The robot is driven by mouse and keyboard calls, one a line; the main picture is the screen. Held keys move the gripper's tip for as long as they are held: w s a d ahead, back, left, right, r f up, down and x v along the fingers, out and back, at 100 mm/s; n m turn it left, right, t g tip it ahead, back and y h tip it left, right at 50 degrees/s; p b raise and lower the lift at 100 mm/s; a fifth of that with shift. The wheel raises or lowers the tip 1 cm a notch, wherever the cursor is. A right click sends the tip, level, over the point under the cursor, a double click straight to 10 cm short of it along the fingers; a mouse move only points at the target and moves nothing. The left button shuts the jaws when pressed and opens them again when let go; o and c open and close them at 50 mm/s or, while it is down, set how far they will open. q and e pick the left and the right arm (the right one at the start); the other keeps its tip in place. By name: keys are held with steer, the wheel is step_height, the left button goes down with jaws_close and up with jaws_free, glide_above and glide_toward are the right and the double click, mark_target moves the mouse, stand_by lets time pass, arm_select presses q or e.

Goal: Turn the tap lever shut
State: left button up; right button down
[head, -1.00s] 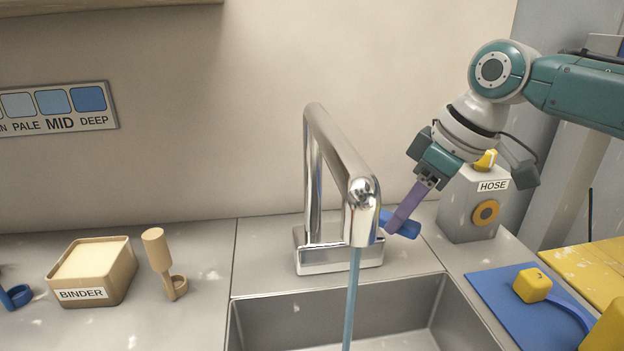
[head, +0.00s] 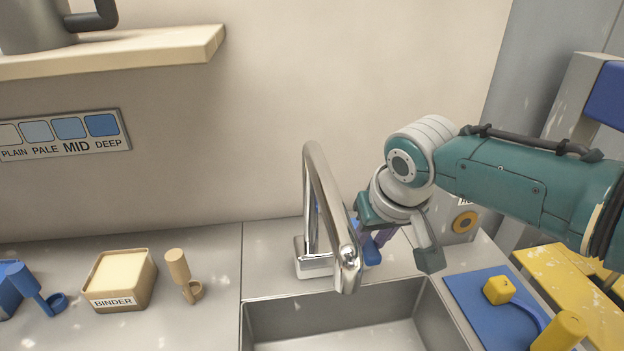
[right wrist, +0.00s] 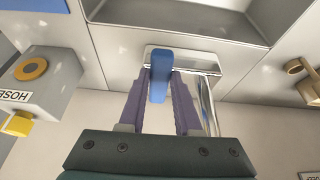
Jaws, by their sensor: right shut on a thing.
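The chrome tap (head: 322,190) stands behind the sink, and no water stream shows below its spout. Its blue lever (head: 371,254) sits at the right of the tap base, pointing toward the front, partly hidden by my gripper. My right gripper (head: 376,239) reaches down beside the tap, its purple fingers partly hidden by its own body. In the right wrist view the blue lever (right wrist: 159,85) lies between the two purple fingers, and the gripper is shut on it. My left gripper is not in view.
The steel sink (head: 430,310) opens in front of the tap. The grey hose box (head: 463,222) stands right behind my arm. The binder box (head: 120,280) and a beige scoop (head: 180,268) stand left.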

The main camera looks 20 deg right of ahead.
steer(key=shift+a+m, duration=0.15)
steer(key=shift+m, duration=0.15)
steer(key=c, duration=0.6)
jaws_free()
steer(key=shift+r, duration=0.35)
steer(key=p+v, duration=0.4)
steer(key=v, duration=0.5)
steer(key=shift+s+p, duration=0.15)
steer(key=shift+p, duration=0.25)
